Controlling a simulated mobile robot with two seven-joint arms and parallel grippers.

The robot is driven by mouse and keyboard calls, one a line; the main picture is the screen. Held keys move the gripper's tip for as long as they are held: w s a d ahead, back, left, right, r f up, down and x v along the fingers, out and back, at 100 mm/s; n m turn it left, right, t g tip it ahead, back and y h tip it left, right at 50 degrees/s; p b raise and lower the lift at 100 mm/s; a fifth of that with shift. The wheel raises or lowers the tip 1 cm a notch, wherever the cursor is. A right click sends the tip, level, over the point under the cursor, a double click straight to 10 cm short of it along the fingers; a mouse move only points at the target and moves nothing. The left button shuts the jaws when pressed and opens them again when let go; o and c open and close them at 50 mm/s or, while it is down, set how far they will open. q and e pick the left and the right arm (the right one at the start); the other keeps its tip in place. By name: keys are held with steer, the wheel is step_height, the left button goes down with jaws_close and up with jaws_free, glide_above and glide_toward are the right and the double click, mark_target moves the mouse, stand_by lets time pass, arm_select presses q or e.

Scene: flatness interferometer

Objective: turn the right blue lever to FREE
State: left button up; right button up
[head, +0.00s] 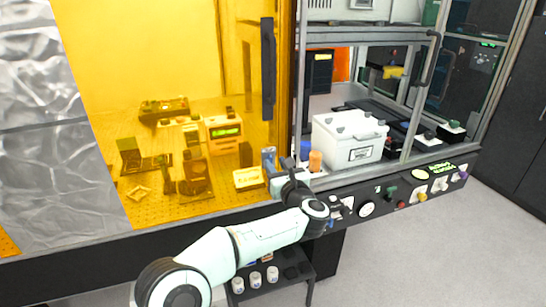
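My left arm reaches up from the bottom to the front edge of the bench. Its dark gripper (291,171) is small and partly merged with the things behind it, so whether its fingers are open or shut does not show. A grey-blue upright piece (269,158) stands just left of the gripper, and a small blue piece (305,149) shows just right of it. I cannot tell whether either is the right blue lever, or read a FREE mark. My wrist hides part of the front panel. My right gripper is not in view.
An orange cylinder (315,161) stands close right of the gripper, with a white lidded box (349,136) beyond. The front panel (385,197) carries several knobs. An amber window (180,60) and grey frame posts bound the space. A low cart (290,270) stands below.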

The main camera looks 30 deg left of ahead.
mark_target(271, 158)
arm_select(q)
steer(key=shift+p+x, duration=0.4)
steer(key=shift+x, duration=1.25)
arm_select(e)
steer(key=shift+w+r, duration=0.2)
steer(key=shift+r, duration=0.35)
arm_select(q)
jaws_close()
